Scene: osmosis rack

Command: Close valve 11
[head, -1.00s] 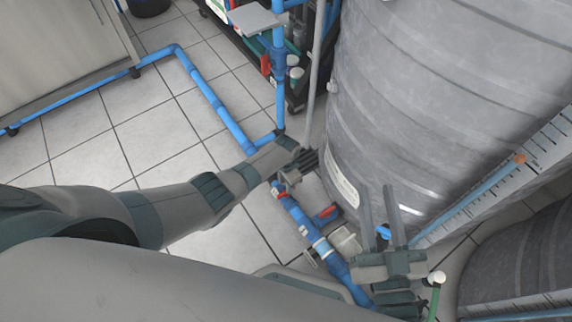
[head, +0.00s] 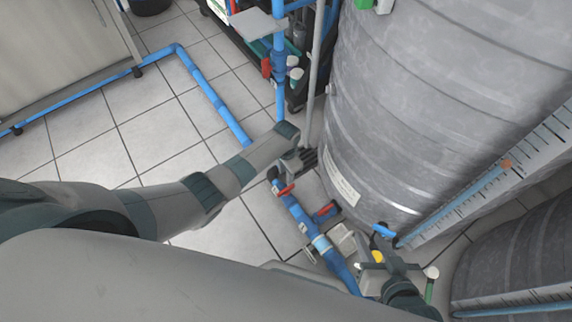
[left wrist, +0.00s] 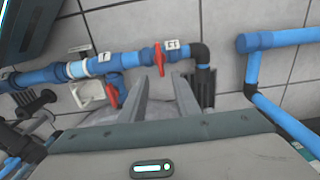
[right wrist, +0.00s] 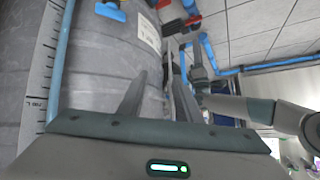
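A red valve handle (left wrist: 160,58) sits on the blue pipe (left wrist: 135,58) in the left wrist view, beside a white label (left wrist: 172,44) that seems to read 11. The handle lies across the pipe in that view. It also shows in the head view (head: 286,189). My left gripper (left wrist: 160,79) is open, its fingertips just short of the handle, which lies between their lines. In the head view my left gripper (head: 305,157) is just above the pipe's elbow. My right gripper (right wrist: 161,80) is open and empty beside the grey tank; it also shows in the head view (head: 373,236).
A second red handle (left wrist: 111,97) is on a branch near another label. The large grey tank (head: 420,110) stands close to the right of the pipe. A ruled gauge strip (head: 480,195) runs along it. Tiled floor (head: 110,140) is open to the left.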

